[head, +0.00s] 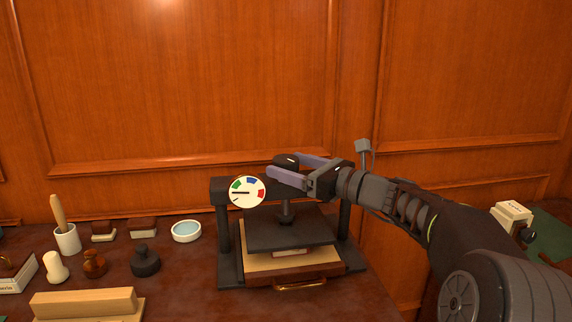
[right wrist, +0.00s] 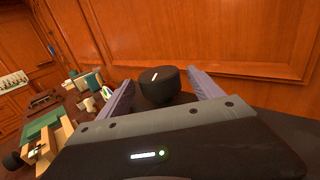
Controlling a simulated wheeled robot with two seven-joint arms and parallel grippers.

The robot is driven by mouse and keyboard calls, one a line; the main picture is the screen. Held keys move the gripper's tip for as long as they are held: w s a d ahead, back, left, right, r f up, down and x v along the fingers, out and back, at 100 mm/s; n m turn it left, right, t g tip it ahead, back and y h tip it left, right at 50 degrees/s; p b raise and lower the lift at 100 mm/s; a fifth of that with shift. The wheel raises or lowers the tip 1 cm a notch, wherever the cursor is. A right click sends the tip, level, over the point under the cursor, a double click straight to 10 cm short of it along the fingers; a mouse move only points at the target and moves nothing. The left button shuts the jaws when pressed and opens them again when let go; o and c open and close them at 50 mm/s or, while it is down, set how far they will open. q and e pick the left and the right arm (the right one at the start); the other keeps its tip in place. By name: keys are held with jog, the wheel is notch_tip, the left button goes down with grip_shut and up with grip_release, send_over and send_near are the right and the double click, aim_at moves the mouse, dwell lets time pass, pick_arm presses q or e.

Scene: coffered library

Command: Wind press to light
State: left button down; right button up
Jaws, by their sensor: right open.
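The black press (head: 228,245) stands on the desk. Its round white dial (head: 248,198) has green, blue and red marks; the thin needle points left, just below the green mark. A dark knob (head: 287,159) with a white line tops the screw; it also shows in the right wrist view (right wrist: 160,88). My right gripper (head: 283,165) is open, its purple fingers on either side of the knob. In the right wrist view a gap shows on the right of the knob; contact on the left is unclear. The black plate (head: 290,232) sits low over a pale item. My left gripper is out of view.
A wooden drawer-like base (head: 310,270) with a brass handle is under the plate. Left of the press are a blue-lined dish (head: 186,231), stamps (head: 145,262), a brush cup (head: 67,240) and a wooden block (head: 85,303). The panelled wall is close behind.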

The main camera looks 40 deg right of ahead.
jog(key=shift+x, duration=0.75)
jog(key=c, duration=1.4)
jog(key=shift+o, duration=0.2)
jog(key=m+h+b, duration=0.1)
jog(key=h+b, duration=0.1)
jog(key=m+h+b, duration=0.1)
jog(key=h+b, duration=0.1)
jog(key=m+h+b, duration=0.2)
jog(key=b, duration=0.1)
jog(key=shift+a+f+h, duration=0.1)
jog(key=shift+f+h, duration=0.2)
jog(key=shift+r+m+h+b, duration=0.2)
jog(key=shift+m+h+b, duration=0.3)
jog(key=shift+h+b, duration=0.1)
jog(key=shift+r, duration=0.1)
jog(key=o, duration=1.4)
jog(key=shift+c, duration=0.2)
